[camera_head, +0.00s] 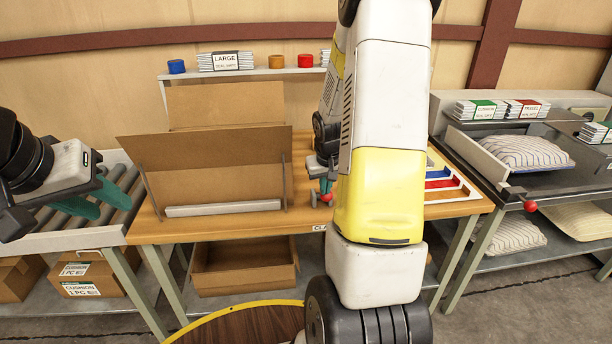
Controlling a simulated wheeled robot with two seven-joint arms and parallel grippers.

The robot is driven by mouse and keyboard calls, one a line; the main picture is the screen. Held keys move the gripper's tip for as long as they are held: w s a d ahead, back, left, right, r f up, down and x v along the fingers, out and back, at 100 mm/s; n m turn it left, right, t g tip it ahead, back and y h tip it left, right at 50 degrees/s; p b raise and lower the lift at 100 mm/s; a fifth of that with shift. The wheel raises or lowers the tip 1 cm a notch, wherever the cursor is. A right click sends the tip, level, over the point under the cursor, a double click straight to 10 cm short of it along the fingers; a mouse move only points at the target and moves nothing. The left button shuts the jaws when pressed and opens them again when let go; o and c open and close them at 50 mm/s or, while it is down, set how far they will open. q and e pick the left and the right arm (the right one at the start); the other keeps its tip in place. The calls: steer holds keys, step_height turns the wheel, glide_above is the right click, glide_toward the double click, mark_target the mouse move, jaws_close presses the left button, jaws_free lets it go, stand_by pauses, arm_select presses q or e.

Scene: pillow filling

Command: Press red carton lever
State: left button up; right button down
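A small red knob (326,197), apparently the carton lever's end, shows at the right side of the carton stand on the wooden table. My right gripper (324,186) points down right at the red knob. Its teal fingers are small and partly hidden by my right arm, so contact and opening cannot be told. An open cardboard carton (215,185) with raised flaps stands on the table to the left of the knob. My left gripper (106,200) is at the far left, over the roller conveyor, with its teal fingers apart and nothing between them.
The wooden table (300,229) has a tray with blue, red and orange strips (440,184) at right. Another red-ball lever (530,205) is on the right bench, beside a striped pillow (525,152). A roller conveyor (70,229) is at left. My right arm blocks the middle.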

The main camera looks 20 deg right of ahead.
steer(key=shift+s+f, duration=0.45)
steer(key=shift+s, duration=0.05)
steer(key=r, duration=0.1)
steer(key=w+r, duration=0.1)
steer(key=r, duration=0.1)
steer(key=w+r, duration=0.1)
steer(key=shift+a+r, duration=0.2)
steer(key=shift+r, duration=0.2)
steer(key=s+a+r, duration=0.2)
steer(key=s+r, duration=0.3)
steer(key=s, duration=0.3)
steer(key=shift+a, duration=0.15)
steer(key=s+a+r+n+t+y, duration=0.1)
steer(key=s+a+r+t+y, duration=0.1)
steer(key=s+a+r, duration=1.2)
steer(key=shift+s+a+r+n+t+y, duration=0.25)
steer(key=shift+a+n+y, duration=0.2)
steer(key=shift+y, duration=0.25)
